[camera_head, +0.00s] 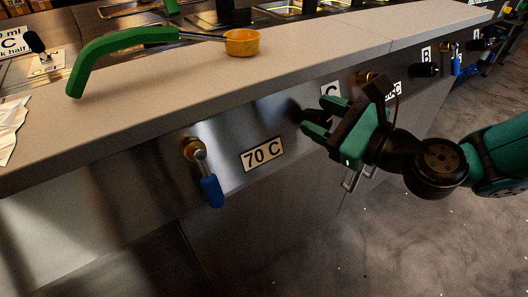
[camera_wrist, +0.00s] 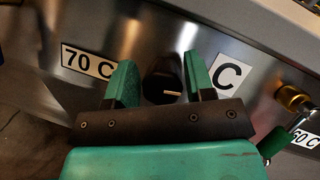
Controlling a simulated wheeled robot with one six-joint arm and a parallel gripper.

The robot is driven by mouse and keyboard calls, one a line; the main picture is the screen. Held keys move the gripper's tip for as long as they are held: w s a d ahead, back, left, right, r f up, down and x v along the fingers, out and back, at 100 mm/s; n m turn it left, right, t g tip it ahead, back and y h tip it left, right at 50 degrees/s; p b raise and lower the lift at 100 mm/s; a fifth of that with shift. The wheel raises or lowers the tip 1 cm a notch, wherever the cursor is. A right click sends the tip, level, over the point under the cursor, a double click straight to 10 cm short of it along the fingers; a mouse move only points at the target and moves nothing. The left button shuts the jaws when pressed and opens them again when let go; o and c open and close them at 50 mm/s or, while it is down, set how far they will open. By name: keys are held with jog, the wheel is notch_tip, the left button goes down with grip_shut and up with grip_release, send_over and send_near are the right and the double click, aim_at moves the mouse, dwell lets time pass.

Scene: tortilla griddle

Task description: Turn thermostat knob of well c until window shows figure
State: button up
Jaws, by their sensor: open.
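The black round knob (camera_wrist: 163,82) is on the steel front panel, with a pale pointer line reaching from its middle toward the right. It sits between a "70 C" plate (camera_wrist: 88,61) on its left and a "C" plate (camera_wrist: 228,75) on its right. My gripper (camera_wrist: 160,62) is open, its green fingers on either side of the knob. I cannot tell whether they touch it. In the head view my gripper (camera_head: 318,117) is in front of the panel, close to the dark knob (camera_head: 290,109), and the "70 C" plate (camera_head: 262,154) is clear to see.
A brass valve with a blue lever (camera_head: 211,190) juts out left of the "70 C" plate. A brass valve with a green lever (camera_wrist: 274,143) is at the right. A yellow-cupped ladle (camera_head: 241,43) with a green handle lies on the counter (camera_head: 310,55) above.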

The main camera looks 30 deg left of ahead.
jog(key=shift+s+d+r, duration=0.25)
jog(key=shift+d+r, duration=0.05)
jog(key=shift+d, duration=0.3)
jog(key=shift+s+d+r, duration=0.25)
jog(key=shift+d+r, duration=0.05)
jog(key=shift+d, duration=0.25)
jog(key=shift+s+d+r, duration=0.25)
jog(key=shift+d+r, duration=0.05)
jog(key=shift+d, duration=0.3)
jog(key=o, duration=0.3)
jog(key=b+v, duration=0.2)
jog(key=v, duration=0.4)
